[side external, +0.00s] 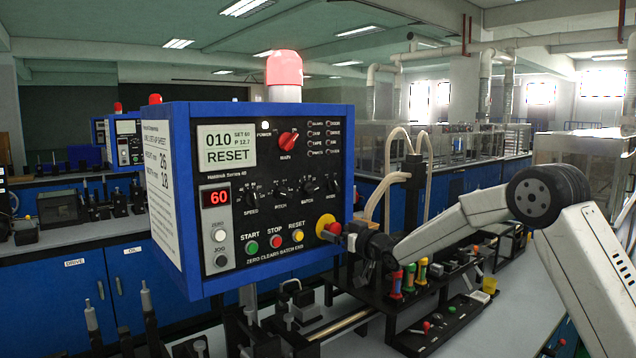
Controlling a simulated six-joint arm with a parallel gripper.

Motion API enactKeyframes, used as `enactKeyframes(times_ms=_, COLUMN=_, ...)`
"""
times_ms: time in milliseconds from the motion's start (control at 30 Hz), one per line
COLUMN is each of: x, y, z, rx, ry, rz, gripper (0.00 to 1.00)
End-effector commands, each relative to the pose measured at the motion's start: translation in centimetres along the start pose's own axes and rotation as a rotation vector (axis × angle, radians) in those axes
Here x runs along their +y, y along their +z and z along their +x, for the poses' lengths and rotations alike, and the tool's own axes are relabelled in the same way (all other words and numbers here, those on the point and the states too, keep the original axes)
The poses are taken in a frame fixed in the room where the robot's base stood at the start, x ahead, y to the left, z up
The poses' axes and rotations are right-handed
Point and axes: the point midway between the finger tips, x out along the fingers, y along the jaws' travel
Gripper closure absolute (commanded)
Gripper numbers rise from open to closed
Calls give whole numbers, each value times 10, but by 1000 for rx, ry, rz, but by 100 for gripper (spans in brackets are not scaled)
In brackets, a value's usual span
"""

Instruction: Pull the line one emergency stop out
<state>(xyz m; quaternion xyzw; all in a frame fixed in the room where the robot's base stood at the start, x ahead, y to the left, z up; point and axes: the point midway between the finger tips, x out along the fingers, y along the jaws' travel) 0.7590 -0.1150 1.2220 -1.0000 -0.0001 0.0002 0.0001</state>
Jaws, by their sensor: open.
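The blue control box (345,150) with a black front panel stands at the middle left. The emergency stop (327,226), a red button on a yellow surround, sits at the panel's lower right corner. My gripper (344,236) is open, at the right of the emergency stop, with its tips close to the red button. I cannot tell whether the tips touch it or are around it. The display (228,147) reads "010 RESET", and a red readout (216,197) shows 60.
Green start (251,247), red stop (274,242) and yellow reset (297,236) buttons lie left of the emergency stop. A red main knob (288,140) is above. A black rack (440,312) with coloured tools stands below my arm. Tubes (378,180) rise behind the gripper.

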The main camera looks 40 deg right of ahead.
Motion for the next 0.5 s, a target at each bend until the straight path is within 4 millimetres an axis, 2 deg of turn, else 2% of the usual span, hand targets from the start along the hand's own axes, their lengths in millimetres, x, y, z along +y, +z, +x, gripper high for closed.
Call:
enactKeyframes(times_ms=267, x=1, y=-1, z=-13, rx=0, ry=1, rz=0, gripper=5)
enactKeyframes(times_ms=500, x=1, y=-1, z=-36, rx=1, ry=1, rz=0, gripper=5)
